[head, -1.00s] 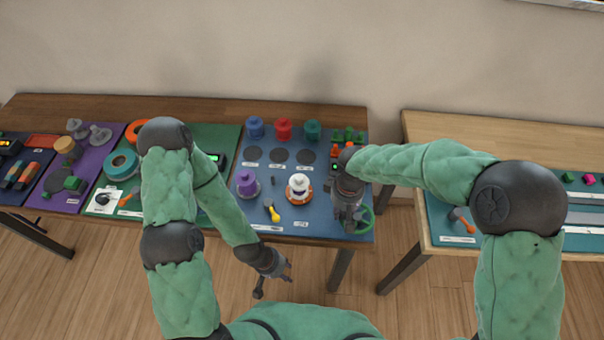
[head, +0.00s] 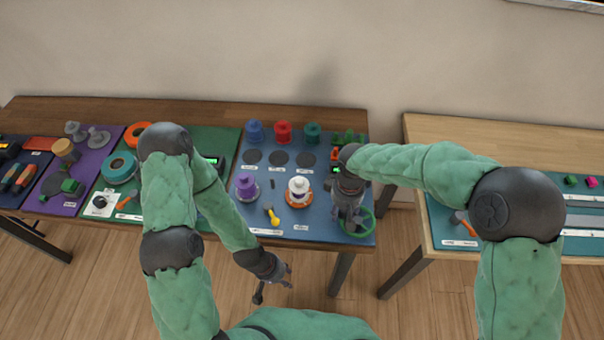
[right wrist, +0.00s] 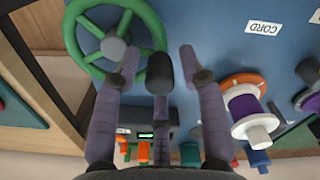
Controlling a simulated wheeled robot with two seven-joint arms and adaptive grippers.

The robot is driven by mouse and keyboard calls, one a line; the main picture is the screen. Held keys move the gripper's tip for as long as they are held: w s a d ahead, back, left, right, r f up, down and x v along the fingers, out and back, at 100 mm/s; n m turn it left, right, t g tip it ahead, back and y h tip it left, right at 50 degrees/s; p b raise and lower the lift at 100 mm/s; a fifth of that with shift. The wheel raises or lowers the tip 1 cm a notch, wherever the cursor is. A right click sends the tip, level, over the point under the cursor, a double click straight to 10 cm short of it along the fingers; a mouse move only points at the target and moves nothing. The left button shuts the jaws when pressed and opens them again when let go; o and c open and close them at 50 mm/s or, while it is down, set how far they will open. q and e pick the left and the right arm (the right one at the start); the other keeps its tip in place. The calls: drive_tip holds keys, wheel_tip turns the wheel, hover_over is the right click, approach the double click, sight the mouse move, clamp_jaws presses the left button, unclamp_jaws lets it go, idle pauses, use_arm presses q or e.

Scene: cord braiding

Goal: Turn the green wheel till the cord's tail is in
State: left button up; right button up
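The green wheel (head: 358,222) sits at the front right corner of the blue mat. In the right wrist view the wheel (right wrist: 80,38) shows at upper left, with spokes and a grey hub. My right gripper (head: 347,213) is over the wheel's left side. The cord's tail cannot be made out. My left gripper (head: 277,276) hangs empty in front of the table, fingers apart.
A white-topped spool (head: 298,188) on an orange base and a purple spool (head: 246,185) stand left of the wheel. A yellow-handled tool (head: 273,215) lies in front of them. Blue, red and teal spools (head: 283,131) line the back. A second table (head: 425,150) stands right, past a gap.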

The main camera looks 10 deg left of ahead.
drive_tip(key=shift+r, duration=0.1)
wheel_tip(320, 180, up, 12)
idle(0.7)
use_arm(q)
drive_tip(key=shift+s, duration=0.15)
